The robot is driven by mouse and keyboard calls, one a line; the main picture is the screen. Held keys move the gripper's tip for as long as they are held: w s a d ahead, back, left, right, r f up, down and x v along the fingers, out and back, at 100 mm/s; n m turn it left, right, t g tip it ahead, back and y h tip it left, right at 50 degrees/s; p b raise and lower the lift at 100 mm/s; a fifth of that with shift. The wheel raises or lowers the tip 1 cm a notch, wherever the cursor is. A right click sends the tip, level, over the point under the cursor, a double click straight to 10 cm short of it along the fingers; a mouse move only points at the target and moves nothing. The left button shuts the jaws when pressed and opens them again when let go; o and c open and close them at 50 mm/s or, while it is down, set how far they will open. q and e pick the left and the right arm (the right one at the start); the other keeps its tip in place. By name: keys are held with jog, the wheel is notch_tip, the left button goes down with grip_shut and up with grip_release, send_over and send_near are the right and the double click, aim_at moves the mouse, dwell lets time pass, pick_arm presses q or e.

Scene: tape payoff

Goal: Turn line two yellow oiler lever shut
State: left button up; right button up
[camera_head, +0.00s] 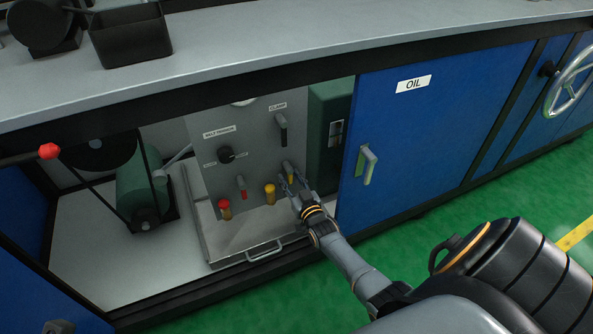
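Inside the open bay, a grey panel (203,155) carries a row of small levers low down. From left to right they are a red one (224,207), a second red one (242,192), a yellow one (270,193) and another yellow one (288,168). Which belongs to line two is not readable. My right gripper (292,182) is at the rightmost yellow lever, with its fingers apart in front of it and partly covering it. Whether they touch it cannot be told. My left gripper is not in view.
A blue door labelled OIL (430,120) stands right of the bay. A metal tray (225,240) with a handle lies below the levers. A black knob (226,155) and a clamp lever (282,127) sit above. A green motor (140,185) is at left.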

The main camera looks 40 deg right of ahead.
jog(key=v, duration=1.1)
jog(key=shift+s, duration=0.3)
